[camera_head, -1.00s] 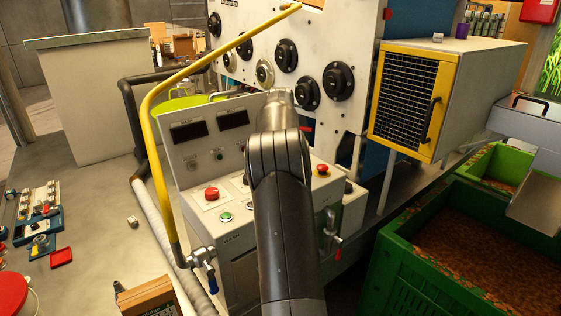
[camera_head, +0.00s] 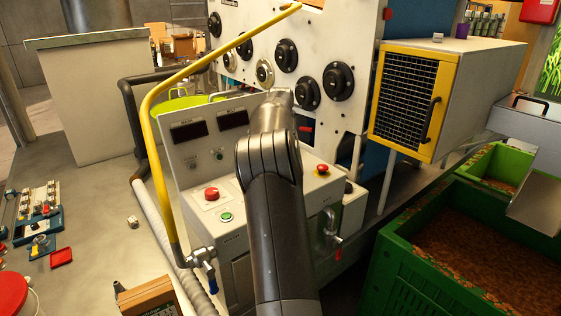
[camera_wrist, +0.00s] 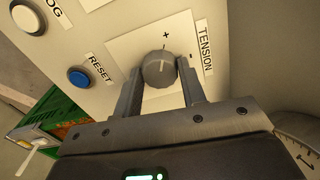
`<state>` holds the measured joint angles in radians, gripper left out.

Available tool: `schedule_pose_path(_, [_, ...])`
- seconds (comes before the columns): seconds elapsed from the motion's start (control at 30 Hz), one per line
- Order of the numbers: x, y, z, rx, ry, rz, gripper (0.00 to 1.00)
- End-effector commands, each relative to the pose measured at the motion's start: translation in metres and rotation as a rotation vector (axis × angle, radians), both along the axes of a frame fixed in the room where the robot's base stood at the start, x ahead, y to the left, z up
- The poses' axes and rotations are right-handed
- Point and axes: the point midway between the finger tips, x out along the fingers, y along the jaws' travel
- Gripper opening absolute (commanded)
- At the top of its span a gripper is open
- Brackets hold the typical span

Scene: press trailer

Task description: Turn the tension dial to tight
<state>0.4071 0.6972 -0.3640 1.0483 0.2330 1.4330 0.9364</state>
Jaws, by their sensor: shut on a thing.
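The tension dial (camera_wrist: 158,68) is a round grey knob on a pale plate, with a TENSION label at its right in the wrist view. A plus mark is above it and a minus mark to its upper right. Its white pointer line runs upward, roughly toward the plus. My gripper (camera_wrist: 159,80) has one finger on each side of the knob and is shut on it. In the head view my arm hides the dial and the gripper over the control console (camera_head: 175,160).
A blue RESET button (camera_wrist: 78,77) is left of the dial. The console carries a red button (camera_head: 211,194), a green button (camera_head: 226,216) and another red button (camera_head: 322,169). A yellow rail (camera_head: 152,150) stands at its left; a green crate (camera_head: 400,265) is at right.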

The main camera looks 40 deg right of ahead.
Motion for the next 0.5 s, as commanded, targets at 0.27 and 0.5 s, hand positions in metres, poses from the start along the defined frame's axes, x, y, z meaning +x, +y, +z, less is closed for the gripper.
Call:
schedule_pose_path(0.27, [0.0005,0.0002,0.0003,-0.001,-0.002,-0.041,0.15])
schedule_pose_path(0.5, [0.0005,0.0001,0.0003,-0.001,-0.002,-0.042,0.15])
